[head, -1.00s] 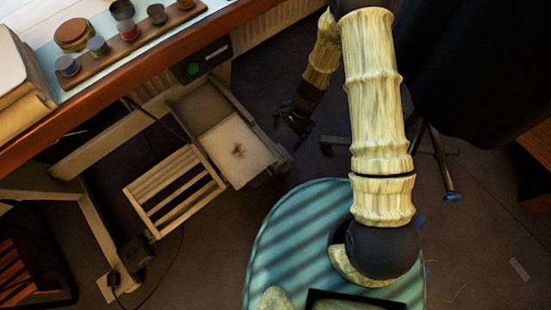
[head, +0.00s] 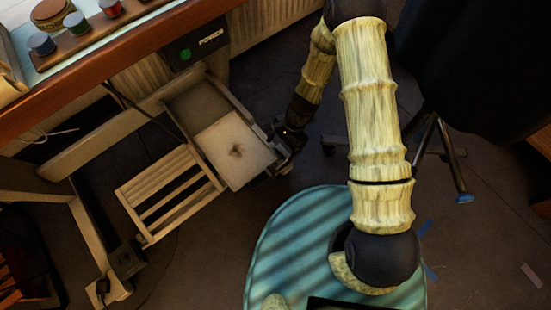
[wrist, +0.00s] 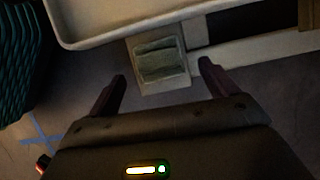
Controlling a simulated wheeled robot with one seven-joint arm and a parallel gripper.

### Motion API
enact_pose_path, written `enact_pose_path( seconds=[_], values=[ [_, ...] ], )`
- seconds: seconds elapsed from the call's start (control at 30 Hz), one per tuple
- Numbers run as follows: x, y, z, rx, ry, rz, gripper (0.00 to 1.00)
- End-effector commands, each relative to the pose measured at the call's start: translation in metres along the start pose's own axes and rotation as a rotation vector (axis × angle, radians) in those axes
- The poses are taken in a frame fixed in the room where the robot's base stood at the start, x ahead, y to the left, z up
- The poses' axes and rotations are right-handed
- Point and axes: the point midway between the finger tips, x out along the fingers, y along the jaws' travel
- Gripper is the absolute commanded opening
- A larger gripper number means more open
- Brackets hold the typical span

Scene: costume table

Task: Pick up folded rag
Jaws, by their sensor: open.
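A greenish-grey folded cloth, which looks like the folded rag (wrist: 160,64), lies on a small pale ledge (wrist: 151,86) in the wrist view. My gripper (wrist: 162,74) is open, with one dark finger low on each side of the rag in the picture. Nothing is between the fingers that I can tell as held. In the head view my gripper (head: 284,146) is beside the right edge of the pale pulled-out tray (head: 262,166). I cannot make out the rag in the head view.
A pale tray rim (wrist: 110,30) crosses the top of the wrist view, close beyond the rag. A slatted pale rack (head: 172,192) adjoins the tray. The wooden table edge (head: 100,95) is above left. A dark stand (head: 448,155) is right. Open floor lies below the tray.

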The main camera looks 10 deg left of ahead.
Motion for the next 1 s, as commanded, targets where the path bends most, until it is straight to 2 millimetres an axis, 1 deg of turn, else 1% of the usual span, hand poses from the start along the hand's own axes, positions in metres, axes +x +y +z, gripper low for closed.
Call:
enact_pose_path(
  seconds=[0.03,0.1,0.23,0.8,0.83,0.97,1.0],
  values=[
    [0.010,0.001,-0.001,-0.001,0.000,0.000,0.85],
    [0.019,0.001,-0.001,0.000,0.001,0.000,0.85],
    [0.028,0.001,0.000,0.000,0.000,0.000,0.85],
    [0.027,0.001,0.001,0.000,0.001,0.000,0.85],
    [0.027,0.001,0.001,0.000,0.001,0.000,0.84],
    [0.027,0.001,0.001,0.000,0.001,0.000,0.58],
    [0.027,0.001,0.001,0.000,0.001,0.000,0.50]
  ],
)
